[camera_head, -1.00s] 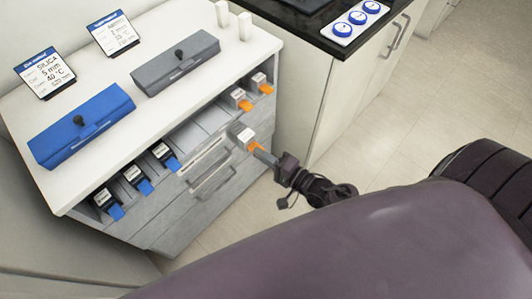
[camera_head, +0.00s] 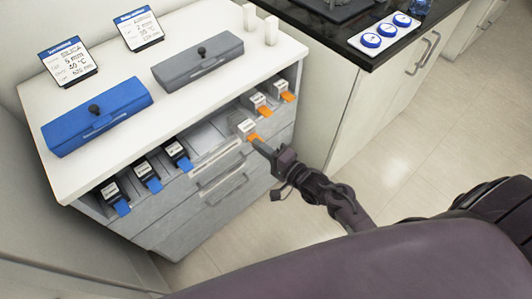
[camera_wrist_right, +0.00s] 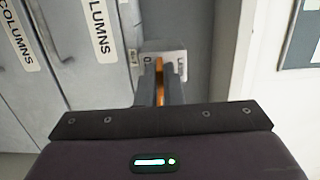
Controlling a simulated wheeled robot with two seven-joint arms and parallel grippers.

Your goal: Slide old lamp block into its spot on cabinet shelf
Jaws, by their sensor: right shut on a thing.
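My right gripper (camera_head: 264,147) is shut on the orange tab of a white-grey lamp block (camera_head: 246,128). The block is at the front opening of the cabinet shelf (camera_head: 205,135), left of two similar blocks with orange tabs (camera_head: 260,103). How deep it sits, and whether it touches the shelf floor, I cannot tell. In the right wrist view, the gripper fingers (camera_wrist_right: 160,88) pinch the orange tab, and the block (camera_wrist_right: 172,56) shows beyond them. My left gripper is not in view.
Several blocks with blue tabs (camera_head: 147,176) stand at the shelf's left. A blue case (camera_head: 97,115) and a grey case (camera_head: 197,62) lie on the cabinet top. Drawers with handles (camera_head: 228,188) are below. A dark counter (camera_head: 352,52) stands to the right.

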